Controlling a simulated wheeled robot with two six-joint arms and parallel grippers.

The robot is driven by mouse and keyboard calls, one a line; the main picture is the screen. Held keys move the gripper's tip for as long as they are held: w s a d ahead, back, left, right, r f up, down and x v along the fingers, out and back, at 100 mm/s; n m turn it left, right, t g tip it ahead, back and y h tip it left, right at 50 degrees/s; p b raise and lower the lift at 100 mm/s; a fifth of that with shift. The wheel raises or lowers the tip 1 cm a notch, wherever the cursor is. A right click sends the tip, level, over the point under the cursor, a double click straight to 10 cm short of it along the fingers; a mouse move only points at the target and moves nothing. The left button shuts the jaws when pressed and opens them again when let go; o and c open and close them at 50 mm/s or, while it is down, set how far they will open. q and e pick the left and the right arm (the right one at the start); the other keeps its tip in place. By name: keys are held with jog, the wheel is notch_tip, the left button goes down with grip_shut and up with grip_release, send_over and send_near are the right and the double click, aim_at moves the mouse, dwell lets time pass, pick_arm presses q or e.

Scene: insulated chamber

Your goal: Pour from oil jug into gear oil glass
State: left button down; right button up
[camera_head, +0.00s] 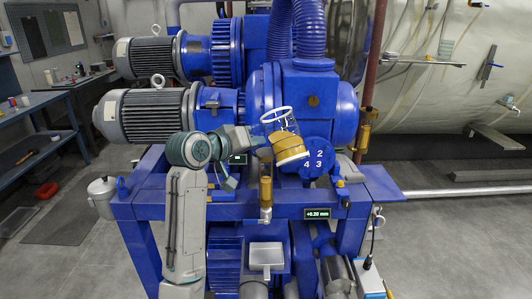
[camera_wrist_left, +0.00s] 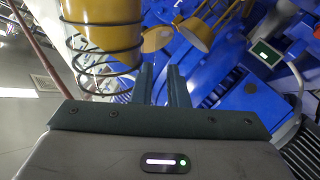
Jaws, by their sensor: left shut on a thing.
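The oil jug (camera_head: 289,147) is clear with a white rim and amber oil in its lower part. It is held tilted in front of the blue pump, its rim toward the upper left. My left gripper (camera_head: 250,138) is shut on the jug at its left side. In the left wrist view, the jug (camera_wrist_left: 101,38) shows large with dark wire coils around it, beside my left fingers (camera_wrist_left: 163,85). An amber sight glass (camera_head: 265,191), perhaps the gear oil glass, stands upright below the jug at the frame's front. My right gripper is not in view.
The blue pump frame (camera_head: 240,211) spans the middle. A second amber glass (camera_head: 365,130) is at the right. A metal pot (camera_head: 102,195) hangs at the left of the frame. Ribbed grey motors (camera_head: 145,112) stand behind my arm. Floor at right is open.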

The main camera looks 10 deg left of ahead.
pick_arm(q)
jog(key=shift+r+n, duration=0.2)
jog(key=shift+n, duration=0.1)
dwell(0.9)
jog(key=shift+s+d+f+n+g+h, duration=0.1)
jog(key=shift+s+f+n+g+h, duration=0.05)
jog(key=shift+f+n+g, duration=0.35)
jog(key=shift+s+d+f+n+g+h, duration=0.15)
jog(key=shift+f+n+g, duration=0.2)
jog(key=shift+n+g, duration=0.2)
dwell(4.5)
dwell(0.7)
jog(key=shift+w+a+r+m+t, duration=0.15)
jog(key=shift+r+m+t, duration=0.25)
jog(key=shift+m, duration=0.1)
jog(key=shift+w+a+r+m+t, duration=0.1)
jog(key=shift+r+m+t, duration=0.25)
jog(key=shift+m, duration=0.1)
jog(key=shift+m+t, duration=0.4)
jog(key=shift+m, duration=0.1)
